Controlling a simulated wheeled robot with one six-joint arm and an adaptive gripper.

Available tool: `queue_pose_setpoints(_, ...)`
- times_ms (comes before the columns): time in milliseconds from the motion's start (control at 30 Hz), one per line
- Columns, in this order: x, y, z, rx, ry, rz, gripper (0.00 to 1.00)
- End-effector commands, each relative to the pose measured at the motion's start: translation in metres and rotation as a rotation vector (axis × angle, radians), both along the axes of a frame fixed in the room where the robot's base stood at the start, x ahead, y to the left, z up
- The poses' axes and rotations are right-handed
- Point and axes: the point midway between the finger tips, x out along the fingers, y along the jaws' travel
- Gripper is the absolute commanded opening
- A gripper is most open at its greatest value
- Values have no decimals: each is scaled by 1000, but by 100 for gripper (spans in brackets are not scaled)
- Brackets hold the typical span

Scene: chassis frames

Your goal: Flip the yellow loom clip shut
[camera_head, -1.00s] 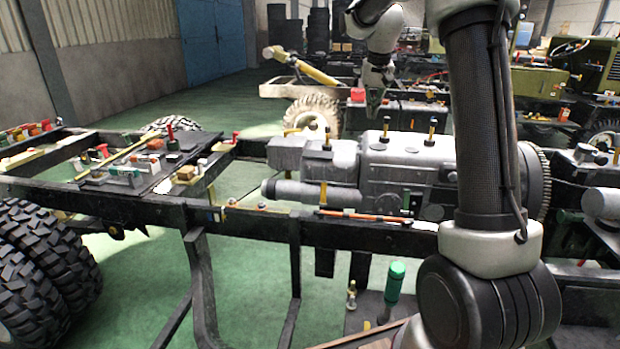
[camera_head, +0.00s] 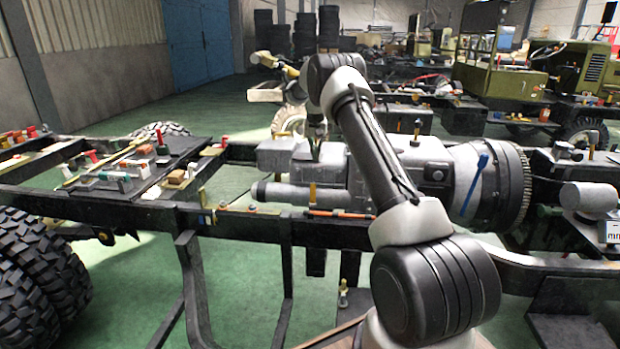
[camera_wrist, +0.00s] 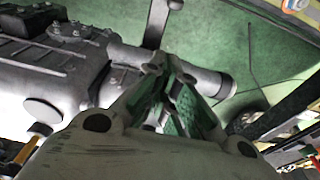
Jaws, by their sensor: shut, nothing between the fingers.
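A small upright yellow tab (camera_head: 312,193) stands at the frame rail beside the left end of an orange-red rod; it may be the yellow loom clip, but it is too small to tell whether it is open. My gripper (camera_head: 316,152) is above and behind this tab in the head view, over the grey engine and gearbox unit. In the wrist view my gripper (camera_wrist: 166,68) has its green-padded fingers drawn together at the tips, with nothing held. A yellow part (camera_wrist: 297,5) at the wrist view's top right edge is cut off.
The grey engine (camera_head: 330,168) lies close under my gripper. The black frame rail (camera_head: 330,232) runs along its near side. A black board (camera_head: 185,150) with several small parts lies at left. A blue strip (camera_head: 476,185) shows on the bell housing.

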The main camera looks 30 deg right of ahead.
Motion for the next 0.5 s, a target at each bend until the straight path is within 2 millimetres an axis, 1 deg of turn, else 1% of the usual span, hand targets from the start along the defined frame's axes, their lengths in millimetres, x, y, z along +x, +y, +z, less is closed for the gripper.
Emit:
queue_pose_setpoints(333,0,0,-2,0,0,0,0)
queue_pose_setpoints(433,1,-1,-10,1,1,0,0)
queue_pose_setpoints(500,2,-2,-21,0,2,0,0)
